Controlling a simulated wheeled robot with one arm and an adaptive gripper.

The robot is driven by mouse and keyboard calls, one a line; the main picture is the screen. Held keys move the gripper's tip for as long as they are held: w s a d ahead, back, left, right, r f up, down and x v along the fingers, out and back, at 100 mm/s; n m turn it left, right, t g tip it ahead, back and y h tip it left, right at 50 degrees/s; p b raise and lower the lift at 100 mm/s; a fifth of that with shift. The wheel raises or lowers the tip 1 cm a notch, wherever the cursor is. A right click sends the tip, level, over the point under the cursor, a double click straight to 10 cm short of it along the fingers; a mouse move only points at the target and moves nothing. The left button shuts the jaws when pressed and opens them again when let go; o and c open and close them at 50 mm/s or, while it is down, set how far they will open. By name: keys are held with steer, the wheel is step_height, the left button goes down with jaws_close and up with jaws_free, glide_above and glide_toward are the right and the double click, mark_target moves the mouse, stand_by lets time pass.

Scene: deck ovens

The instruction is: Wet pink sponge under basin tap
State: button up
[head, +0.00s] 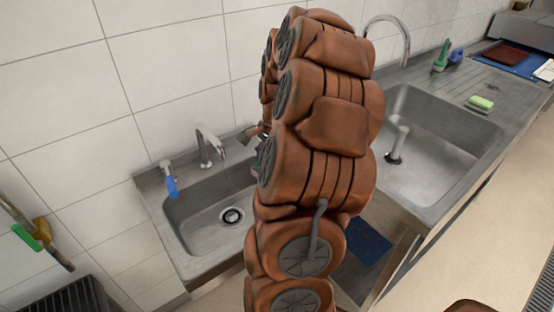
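The small left basin (200,232) is a steel sink with a round drain (232,216). Its tap (210,146) stands at the back rim against the tiled wall. My brown arm crosses the middle of the view and hides the right part of this basin. A small dark part of my gripper (256,131) shows at the arm's left edge, right of the tap. A small pinkish-green patch (255,172) shows just below it, over the basin. It may be the pink sponge, but I cannot tell. The fingertips are hidden, and I see no water running.
A blue bottle (170,184) stands at the left basin's back left corner. A larger basin (440,150) with a tall tap (392,32) and standpipe is at right. A green-and-yellow sponge (482,102) lies on the right drainboard. Tools hang (28,238) at far left.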

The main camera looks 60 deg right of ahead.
steer(key=w+a+f+p, duration=0.1)
steer(key=w+a, duration=0.2)
steer(key=w, duration=0.2)
steer(key=shift+a+f, duration=0.15)
steer(key=shift+a, duration=0.1)
steer(key=shift+w+a+f, duration=0.2)
steer(key=shift+w+a, duration=0.3)
steer(key=shift+w, duration=0.2)
steer(key=shift+w+a+f, duration=0.15)
steer(key=shift+w+a, duration=0.3)
steer(key=shift+w, duration=0.25)
steer(key=shift+s+d+b, duration=0.45)
steer(key=shift+s+d, duration=0.3)
steer(key=shift+s, duration=0.35)
steer(key=shift+s+d+b, duration=0.5)
steer(key=shift+s+d, duration=0.25)
steer(key=shift+s, duration=0.35)
steer(key=shift+s+d+b, duration=0.45)
steer(key=shift+s+d, duration=0.3)
steer(key=shift+s, duration=0.35)
steer(key=shift+r, duration=0.1)
steer(key=shift+s+d+r+b, duration=0.25)
steer(key=shift+s+d+r, duration=0.5)
steer(key=shift+s+r, duration=0.3)
steer(key=shift+s+d+r+b, duration=0.25)
steer(key=shift+s+d+r, duration=0.45)
steer(key=shift+s+r, duration=0.25)
